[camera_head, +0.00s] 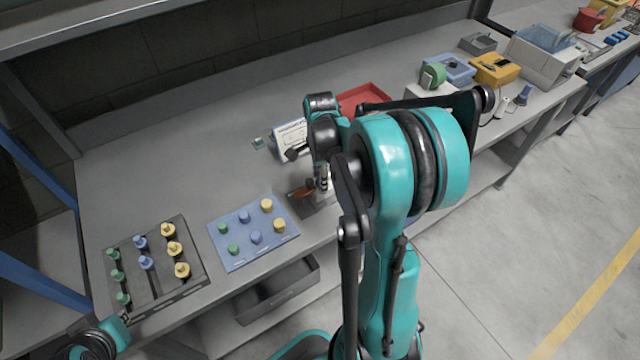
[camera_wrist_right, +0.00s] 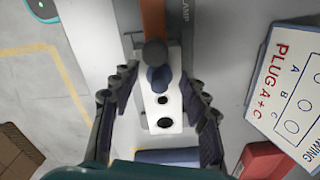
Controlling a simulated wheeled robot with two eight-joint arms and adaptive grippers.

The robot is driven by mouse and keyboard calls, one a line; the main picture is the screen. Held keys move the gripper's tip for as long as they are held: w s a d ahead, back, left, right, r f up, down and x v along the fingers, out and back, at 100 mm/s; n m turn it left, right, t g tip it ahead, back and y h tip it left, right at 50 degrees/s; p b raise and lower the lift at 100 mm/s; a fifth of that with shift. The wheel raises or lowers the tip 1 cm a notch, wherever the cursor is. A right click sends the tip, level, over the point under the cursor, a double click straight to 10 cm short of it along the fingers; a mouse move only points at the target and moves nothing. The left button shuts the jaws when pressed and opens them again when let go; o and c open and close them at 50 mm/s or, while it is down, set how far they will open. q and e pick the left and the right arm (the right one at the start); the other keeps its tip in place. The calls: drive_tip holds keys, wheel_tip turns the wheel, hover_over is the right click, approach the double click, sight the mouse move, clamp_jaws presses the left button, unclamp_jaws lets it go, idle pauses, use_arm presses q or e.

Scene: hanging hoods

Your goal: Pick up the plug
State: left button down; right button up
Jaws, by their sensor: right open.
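A white block (camera_wrist_right: 170,127) with dark round holes lies below my right gripper in the right wrist view. A blue-grey round piece (camera_wrist_right: 158,80), which looks like a plug, sits on it beyond the open holes. The dark ball end of an orange clamp handle (camera_wrist_right: 153,20) partly covers it. My right gripper (camera_wrist_right: 157,88) is open, its fingers on either side of the block and apart from it. In the head view my right arm hides much of this spot; the orange handle (camera_head: 302,192) shows beside it. My left gripper is out of view; only part of that arm shows at lower left.
A blue board (camera_head: 250,257) and a dark rack (camera_head: 198,268) hold several green, blue and yellow plugs at the left. A sign reading "PLUG A+C" (camera_wrist_right: 290,85) stands close beside the block. A red tray (camera_head: 365,94) lies behind. The table's back left is clear.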

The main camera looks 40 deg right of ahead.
drive_tip(key=c, duration=0.8)
drive_tip(key=shift+r, duration=0.1)
drive_tip(key=shift+c, duration=0.2)
